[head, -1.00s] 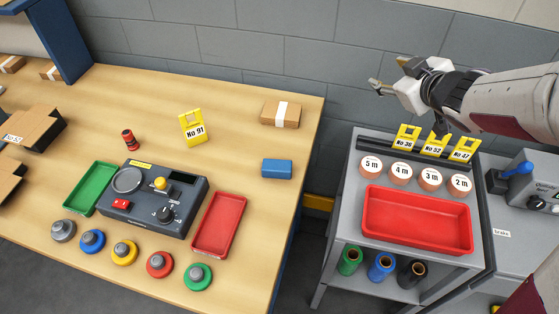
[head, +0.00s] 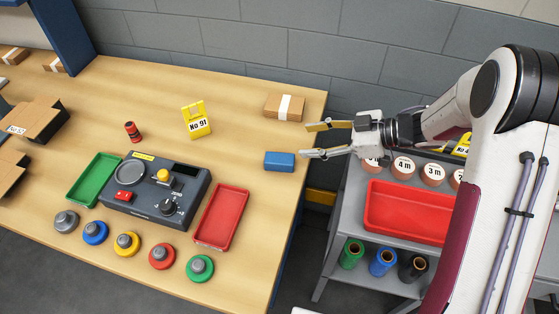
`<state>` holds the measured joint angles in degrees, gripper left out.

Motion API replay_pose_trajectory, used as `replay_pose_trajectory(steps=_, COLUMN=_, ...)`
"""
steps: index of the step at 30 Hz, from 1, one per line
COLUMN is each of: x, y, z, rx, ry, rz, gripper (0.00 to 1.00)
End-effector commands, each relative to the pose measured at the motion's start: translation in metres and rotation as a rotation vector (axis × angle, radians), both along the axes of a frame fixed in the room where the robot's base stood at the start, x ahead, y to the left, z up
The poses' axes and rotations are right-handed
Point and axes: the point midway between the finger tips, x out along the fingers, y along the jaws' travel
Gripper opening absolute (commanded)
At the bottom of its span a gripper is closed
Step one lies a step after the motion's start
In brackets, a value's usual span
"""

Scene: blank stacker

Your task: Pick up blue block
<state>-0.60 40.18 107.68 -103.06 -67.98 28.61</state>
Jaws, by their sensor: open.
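The blue block (head: 279,161) lies on the wooden table near its right edge, below a cardboard box in the picture. My gripper (head: 311,140) is open and empty, with its fingers pointing left. Its lower fingertip shows just right of the blue block's right end, and its upper fingertip shows above and to the right of the block. The block does not appear to be between the fingers. I cannot tell the gripper's height above the table.
A cardboard box (head: 284,107) and a yellow No 91 sign (head: 196,121) stand farther back. A red tray (head: 221,217), a grey device (head: 154,191) and a green tray (head: 94,180) are to the left. A grey cart with a large red tray (head: 405,213) stands right of the table.

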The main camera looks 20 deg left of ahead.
Motion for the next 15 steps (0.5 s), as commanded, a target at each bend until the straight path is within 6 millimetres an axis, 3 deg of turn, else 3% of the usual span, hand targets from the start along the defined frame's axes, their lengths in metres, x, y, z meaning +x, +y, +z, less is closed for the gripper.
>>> replay_pose_trajectory(steps=6, x=-0.029, y=0.003, z=-0.019, rx=0.036, ry=0.089, rz=0.113, gripper=0.47)
replay_pose_trajectory(steps=15, x=-0.036, y=0.003, z=-0.022, rx=0.043, ry=0.107, rz=0.137, gripper=0.47)
